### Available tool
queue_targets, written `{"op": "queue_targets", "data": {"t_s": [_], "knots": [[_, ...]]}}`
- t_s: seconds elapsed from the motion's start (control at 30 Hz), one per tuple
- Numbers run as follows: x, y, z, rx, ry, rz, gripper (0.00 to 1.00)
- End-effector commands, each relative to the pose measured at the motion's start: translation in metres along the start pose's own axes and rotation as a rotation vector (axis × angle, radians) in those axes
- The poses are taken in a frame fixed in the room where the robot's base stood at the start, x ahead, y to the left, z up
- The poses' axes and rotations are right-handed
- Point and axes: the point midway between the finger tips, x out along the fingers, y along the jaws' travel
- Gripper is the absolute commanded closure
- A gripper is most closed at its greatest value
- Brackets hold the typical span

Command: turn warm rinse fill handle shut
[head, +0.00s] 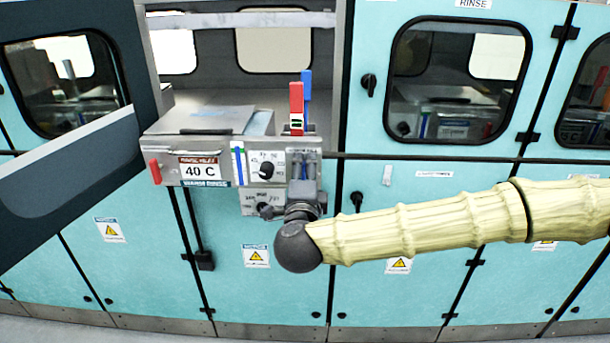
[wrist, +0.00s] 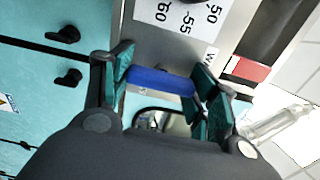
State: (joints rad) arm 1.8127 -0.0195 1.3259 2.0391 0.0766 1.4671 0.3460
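The warm rinse module (head: 205,172) has a front plate reading "40 C" and "WARM RINSE". At its right end a red handle (head: 297,108) stands upright, with a blue handle (head: 307,88) upright just behind it. My gripper (head: 303,160) is at the panel just below these handles. In the wrist view a blue bar (wrist: 160,80) spans the space between my gripper's fingers (wrist: 163,85). The fingers are spread wide, with the bar's ends close to the pads; firm contact cannot be told. A red part with a white label (wrist: 248,70) lies beyond the right finger.
A dial (head: 267,170) sits left of my gripper, with another knob (head: 265,210) below. A small red lever (head: 155,171) is at the module's left end. Turquoise cabinet doors (head: 430,215) surround the module. A dark open panel (head: 70,160) is at the left.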

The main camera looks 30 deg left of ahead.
Motion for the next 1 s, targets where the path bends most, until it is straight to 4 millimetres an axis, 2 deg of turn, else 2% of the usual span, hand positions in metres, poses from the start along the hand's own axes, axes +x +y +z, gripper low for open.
{"op": "queue_targets", "data": {"t_s": [0.03,0.1,0.43,0.57,0.67,1.0], "knots": [[0.0,0.001,-0.001,0.0,0.001,0.001,0.29],[0.0,0.0,0.0,0.0,0.0,0.0,0.2],[-0.001,0.0,0.001,-0.001,-0.002,0.0,0.2],[-0.008,0.0,0.001,-0.001,-0.002,0.0,0.2],[-0.021,0.0,0.001,-0.002,-0.003,0.0,0.2],[-0.082,0.0,0.001,-0.001,-0.003,0.0,0.2]]}}
